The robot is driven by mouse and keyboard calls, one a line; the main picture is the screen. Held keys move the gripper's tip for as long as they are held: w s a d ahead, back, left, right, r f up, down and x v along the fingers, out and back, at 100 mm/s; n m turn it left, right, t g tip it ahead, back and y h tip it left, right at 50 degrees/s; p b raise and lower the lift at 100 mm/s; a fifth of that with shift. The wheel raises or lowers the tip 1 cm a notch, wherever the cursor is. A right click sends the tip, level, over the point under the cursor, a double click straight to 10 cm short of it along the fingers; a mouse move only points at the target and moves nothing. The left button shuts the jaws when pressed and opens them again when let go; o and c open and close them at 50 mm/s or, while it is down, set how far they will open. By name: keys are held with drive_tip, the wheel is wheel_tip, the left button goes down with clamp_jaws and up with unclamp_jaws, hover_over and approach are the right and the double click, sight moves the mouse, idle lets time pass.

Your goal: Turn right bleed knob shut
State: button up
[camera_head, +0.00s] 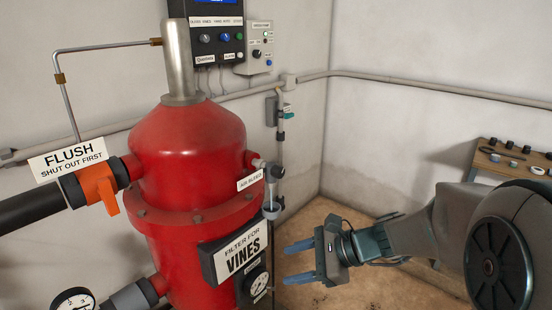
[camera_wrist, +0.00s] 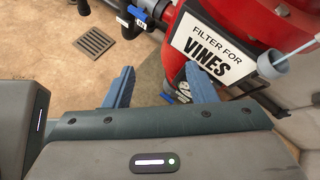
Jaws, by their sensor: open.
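The "AIR BLEED" label (camera_head: 250,180) hangs at the right side of the red filter tank (camera_head: 190,155). My gripper (camera_head: 290,262) is open and empty, with blue fingers pointing left, below and right of the fitting. In the wrist view my gripper (camera_wrist: 163,82) points towards the tank's lower part, and the cup (camera_wrist: 272,65) is at the upper right.
The "FILTER FOR VINES" sign (camera_head: 240,252) is close left of my fingers. An orange flush handle (camera_head: 106,188) is on the tank's left. A bench with small parts (camera_head: 515,165) stands at right. A floor drain (camera_wrist: 96,41) shows in the wrist view.

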drive_tip(key=w+r+m+t+y+p, duration=0.2)
drive_tip(key=w+r+m+t, duration=0.1)
drive_tip(key=w+r+m, duration=0.3)
drive_tip(key=m+t+p, duration=0.2)
drive_tip(key=m+t, duration=0.4)
drive_tip(key=m, duration=0.1)
approach(282, 173)
drive_tip(key=shift+y, duration=0.4)
drive_tip(key=x, duration=0.4)
drive_tip(key=p+x, duration=0.1)
drive_tip(key=x, duration=0.3)
drive_tip(key=p+x, duration=0.1)
drive_tip(key=x, duration=0.3)
drive_tip(key=shift+w+a+f, duration=0.3)
drive_tip(key=c, duration=1)
drive_tip(key=shift+o, duration=0.2)
